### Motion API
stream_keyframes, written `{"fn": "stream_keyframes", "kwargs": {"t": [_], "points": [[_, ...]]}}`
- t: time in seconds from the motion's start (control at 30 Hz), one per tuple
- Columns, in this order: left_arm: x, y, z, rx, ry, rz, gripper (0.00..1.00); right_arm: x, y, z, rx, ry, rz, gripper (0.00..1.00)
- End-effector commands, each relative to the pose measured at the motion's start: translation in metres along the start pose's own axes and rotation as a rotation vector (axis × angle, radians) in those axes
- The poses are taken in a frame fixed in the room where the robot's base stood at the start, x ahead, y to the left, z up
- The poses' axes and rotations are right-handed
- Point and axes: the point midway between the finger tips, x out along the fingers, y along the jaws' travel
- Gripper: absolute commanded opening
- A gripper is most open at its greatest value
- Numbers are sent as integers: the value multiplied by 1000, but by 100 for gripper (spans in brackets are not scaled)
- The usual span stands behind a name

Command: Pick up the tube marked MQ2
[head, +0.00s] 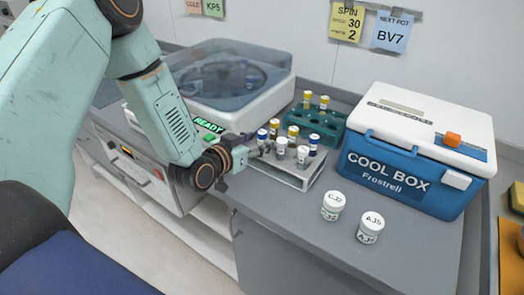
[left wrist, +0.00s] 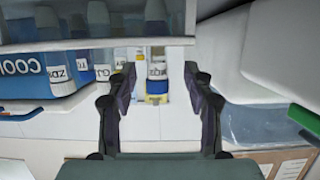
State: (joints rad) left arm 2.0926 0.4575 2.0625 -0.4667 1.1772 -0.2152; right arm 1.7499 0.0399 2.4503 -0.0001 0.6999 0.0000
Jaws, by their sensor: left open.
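A grey rack (head: 287,174) holds several labelled tubes with blue, yellow and white caps. Their labels are too small to read in the head view, so I cannot tell which is marked MQ2. My left gripper (head: 240,157) is at the rack's left end, low beside the tubes. In the left wrist view its fingers (left wrist: 158,80) are apart and empty. A labelled tube (left wrist: 157,72) shows in the gap between them, with a yellow band and no visible contact. Its label is blurred, and how far it is from the fingers is unclear. My right gripper is out of view.
A teal rack (head: 327,125) with yellow-capped tubes stands behind. A lidded centrifuge (head: 232,78) is at the back left, a blue cool box (head: 385,175) at right. Two white jars, CJ2 (head: 333,206) and AJ5 (head: 370,228), stand in front.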

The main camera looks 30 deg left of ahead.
Motion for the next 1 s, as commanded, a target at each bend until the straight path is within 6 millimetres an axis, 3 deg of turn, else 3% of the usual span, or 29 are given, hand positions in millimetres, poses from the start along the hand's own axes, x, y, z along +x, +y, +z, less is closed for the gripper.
{"fn": "stream_keyframes", "kwargs": {"t": [0.2, 0.47, 1.0], "points": [[26, 1, 0, 1, 0, 2, 52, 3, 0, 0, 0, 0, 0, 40], [31, 1, -1, 0, 0, 1, 52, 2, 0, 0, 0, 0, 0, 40], [30, 1, -1, -1, 0, 1, 8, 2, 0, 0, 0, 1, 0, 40]]}}
